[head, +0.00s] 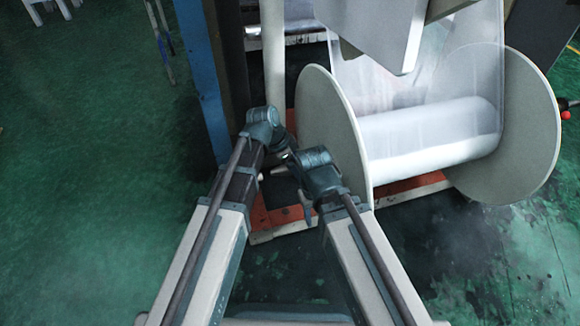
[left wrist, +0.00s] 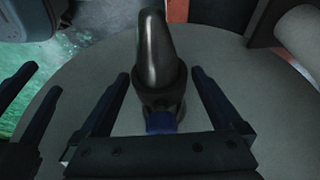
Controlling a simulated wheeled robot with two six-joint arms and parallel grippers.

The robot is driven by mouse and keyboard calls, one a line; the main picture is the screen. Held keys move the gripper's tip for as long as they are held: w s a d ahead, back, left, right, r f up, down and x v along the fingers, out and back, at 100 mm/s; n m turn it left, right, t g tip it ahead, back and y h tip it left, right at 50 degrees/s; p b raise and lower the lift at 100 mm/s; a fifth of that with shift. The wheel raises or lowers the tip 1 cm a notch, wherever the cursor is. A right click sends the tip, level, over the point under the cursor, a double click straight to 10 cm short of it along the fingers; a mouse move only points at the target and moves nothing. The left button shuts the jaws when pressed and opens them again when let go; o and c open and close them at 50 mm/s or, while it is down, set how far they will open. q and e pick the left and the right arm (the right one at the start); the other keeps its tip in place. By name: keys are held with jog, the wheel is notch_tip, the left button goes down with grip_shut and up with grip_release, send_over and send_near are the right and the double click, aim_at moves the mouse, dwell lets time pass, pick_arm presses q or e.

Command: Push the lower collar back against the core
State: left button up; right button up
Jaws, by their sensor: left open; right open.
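In the head view the lower roll has a white core of film (head: 430,135) between two large pale discs, a left disc (head: 325,120) and a right disc (head: 530,130). My right gripper (head: 288,163) is beside the left disc's outer face, its fingers largely hidden. My left gripper's fingers are hidden behind its wrist in the head view. In the left wrist view my left gripper (left wrist: 160,85) is open, its fingers either side of a shiny black rounded piece (left wrist: 158,45) with a dark ring at its base. The grey disc (left wrist: 225,75) lies behind. I cannot tell which part is the collar.
A blue post (head: 202,75) stands left of the roll. A white upright (head: 273,60) rises behind my arms. An orange base (head: 265,215) lies under the roll. Green floor at the left (head: 90,190) is clear. Dark finger-like parts show at the left wrist view's left edge.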

pick_arm(q)
jog(key=shift+w+d+f+b, duration=0.1)
jog(key=shift+f+b, duration=0.1)
jog(key=shift+f, duration=0.15)
jog(key=shift+d+f+b, duration=0.1)
jog(key=shift+f+b, duration=0.05)
jog(key=shift+f, duration=0.2)
pick_arm(e)
jog(key=shift+f, duration=0.7)
pick_arm(q)
grip_shut()
jog(key=shift+w+d, duration=0.25)
jog(key=shift+d, duration=0.45)
jog(key=shift+w+d, duration=0.2)
jog(key=shift+d, duration=0.55)
jog(key=shift+w+d, duration=0.25)
jog(key=shift+d, duration=0.45)
grip_release()
jog(key=shift+d, duration=0.1)
jog(key=shift+r, duration=0.1)
pick_arm(e)
jog(key=shift+r, duration=0.1)
pick_arm(q)
jog(key=p+v, duration=1.3)
jog(key=shift+r, duration=0.35)
pick_arm(e)
notch_tip(320, 180, up, 13)
